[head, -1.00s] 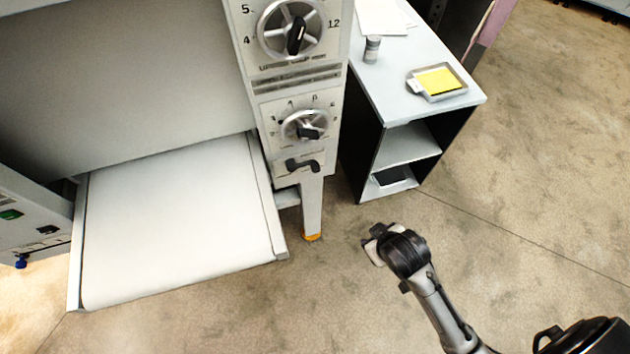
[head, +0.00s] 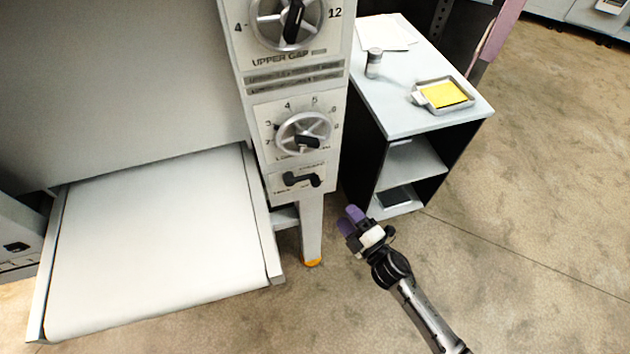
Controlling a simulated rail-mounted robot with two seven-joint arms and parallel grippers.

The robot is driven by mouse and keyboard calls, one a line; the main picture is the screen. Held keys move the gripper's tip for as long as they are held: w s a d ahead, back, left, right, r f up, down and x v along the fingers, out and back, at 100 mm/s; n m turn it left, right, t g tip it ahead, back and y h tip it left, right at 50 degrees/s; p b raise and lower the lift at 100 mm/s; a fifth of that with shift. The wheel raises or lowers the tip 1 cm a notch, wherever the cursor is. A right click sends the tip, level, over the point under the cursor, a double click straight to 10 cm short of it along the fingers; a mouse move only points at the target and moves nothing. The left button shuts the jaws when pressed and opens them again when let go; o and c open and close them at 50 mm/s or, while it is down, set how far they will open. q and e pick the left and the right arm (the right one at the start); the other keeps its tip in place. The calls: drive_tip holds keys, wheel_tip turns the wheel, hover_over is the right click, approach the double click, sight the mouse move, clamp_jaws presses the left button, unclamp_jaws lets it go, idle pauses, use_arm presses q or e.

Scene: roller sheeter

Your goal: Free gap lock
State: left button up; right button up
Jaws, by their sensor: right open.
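The gap lock looks to be the black lever (head: 302,180) on the lowest small plate of the machine's front panel; its lettering is too small to read surely. Above it is a numbered dial (head: 304,134) with a silver ring and black knob. Higher up is the dial marked upper gap (head: 288,20), cut off by the top edge. My right gripper (head: 350,217), with purple fingers, is open and empty. It is to the right of and below the lever, clear of the panel. My left gripper is out of view.
A white conveyor bed (head: 150,245) extends at the left. A machine leg (head: 311,225) with an orange foot stands below the panel. To the right is a cabinet (head: 425,115) bearing a tray (head: 462,105) with a yellow pad, a small canister (head: 373,62) and paper (head: 385,32).

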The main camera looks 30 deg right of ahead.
sight(318, 185)
drive_tip(key=shift+n+y, duration=0.4)
drive_tip(key=x, duration=1.3)
drive_tip(key=shift+w+a+r, duration=0.25)
drive_tip(key=shift+w+a, duration=0.05)
drive_tip(key=shift+a, duration=0.05)
clamp_jaws()
